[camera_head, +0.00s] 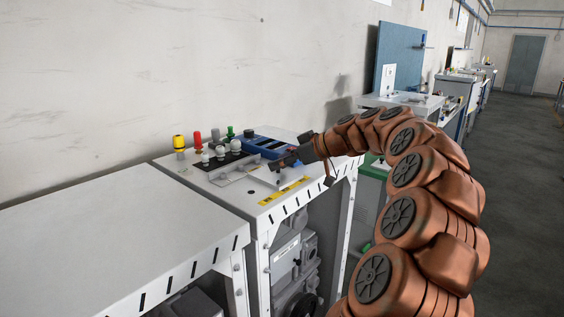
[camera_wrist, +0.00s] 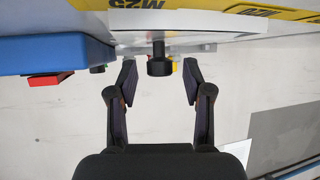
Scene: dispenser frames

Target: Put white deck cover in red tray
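A white flat plate with a raised black knob, likely the white deck cover (camera_wrist: 215,40), is near the top of the wrist view. Its black knob (camera_wrist: 160,67) sits between my gripper's two dark fingers. My gripper (camera_wrist: 160,75) is open, with a gap on each side of the knob. In the head view my gripper (camera_head: 282,163) is over the right part of the machine top, beside the blue rack. I cannot identify a red tray; a small red block (camera_wrist: 48,79) shows by a blue part in the wrist view.
A blue rack (camera_head: 262,141) stands at the back of the machine top. Yellow (camera_head: 179,142) and red (camera_head: 197,139) knobs, white round knobs (camera_head: 220,152) and a green one stand left of it. A yellow strip (camera_head: 284,191) marks the front edge. The left cabinet top (camera_head: 110,230) is clear.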

